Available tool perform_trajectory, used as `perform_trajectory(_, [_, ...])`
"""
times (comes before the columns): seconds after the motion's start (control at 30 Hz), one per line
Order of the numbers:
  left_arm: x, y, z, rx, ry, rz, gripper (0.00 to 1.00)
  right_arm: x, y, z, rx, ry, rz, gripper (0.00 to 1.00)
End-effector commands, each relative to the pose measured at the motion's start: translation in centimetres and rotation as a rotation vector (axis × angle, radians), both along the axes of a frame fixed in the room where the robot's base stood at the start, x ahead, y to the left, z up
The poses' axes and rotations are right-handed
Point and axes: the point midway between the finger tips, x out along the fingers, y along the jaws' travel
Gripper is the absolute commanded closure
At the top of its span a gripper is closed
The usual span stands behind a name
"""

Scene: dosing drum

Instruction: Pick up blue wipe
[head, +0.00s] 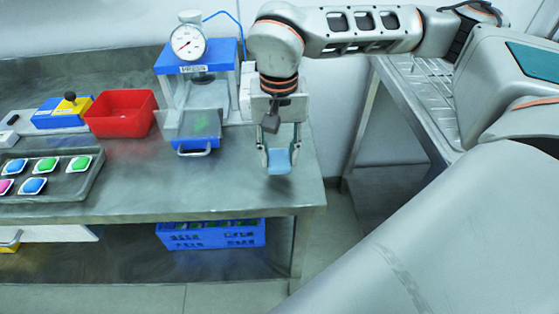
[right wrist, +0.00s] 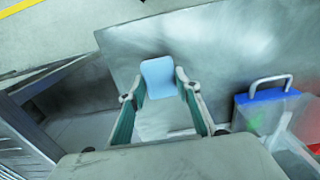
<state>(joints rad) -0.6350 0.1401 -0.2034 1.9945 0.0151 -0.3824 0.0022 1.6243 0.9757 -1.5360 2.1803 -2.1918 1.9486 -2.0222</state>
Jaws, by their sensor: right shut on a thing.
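The blue wipe (head: 280,161) is a small light-blue piece near the right end of the steel bench. My right gripper (head: 279,153) points down over the bench and is shut on the wipe, with a finger on each side of it. In the right wrist view the wipe (right wrist: 159,77) shows between the two fingertips (right wrist: 160,84). I cannot tell whether the wipe still touches the bench top. My left gripper is not in view.
A red bin (head: 121,112) and a tray of coloured pods (head: 75,187) lie further left. A blue crate (head: 211,235) sits below. The bench ends just right of my gripper.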

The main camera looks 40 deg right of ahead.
Motion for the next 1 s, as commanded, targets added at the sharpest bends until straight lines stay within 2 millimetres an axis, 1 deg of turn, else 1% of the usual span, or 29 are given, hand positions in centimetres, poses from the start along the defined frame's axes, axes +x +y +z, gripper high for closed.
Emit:
perform_trajectory(0.03, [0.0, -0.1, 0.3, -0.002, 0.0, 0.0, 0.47, 0.1, 0.0, 1.5, 0.0, -0.007, -0.001, 0.79])
perform_trajectory(0.3, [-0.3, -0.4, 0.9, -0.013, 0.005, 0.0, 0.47, 0.1, 0.1, 9.1, 0.001, -0.009, -0.001, 0.79])
perform_trajectory(0.4, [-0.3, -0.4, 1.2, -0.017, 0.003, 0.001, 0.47, 0.1, 0.1, 11.5, 0.001, -0.008, 0.0, 0.79])
perform_trajectory(0.5, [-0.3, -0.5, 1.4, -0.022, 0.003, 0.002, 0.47, 0.1, 0.0, 13.5, 0.001, -0.006, -0.001, 0.79])
perform_trajectory(0.6, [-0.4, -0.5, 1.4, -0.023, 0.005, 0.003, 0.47, 0.0, 0.0, 14.9, 0.0, -0.004, -0.002, 0.79])
perform_trajectory(0.73, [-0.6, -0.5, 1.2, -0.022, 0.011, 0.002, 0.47, 0.0, 0.0, 16.0, 0.0, -0.001, 0.0, 0.79])
perform_trajectory(1.0, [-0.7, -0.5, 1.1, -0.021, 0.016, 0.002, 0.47, 0.0, 0.0, 16.5, 0.0, 0.0, 0.0, 0.79])
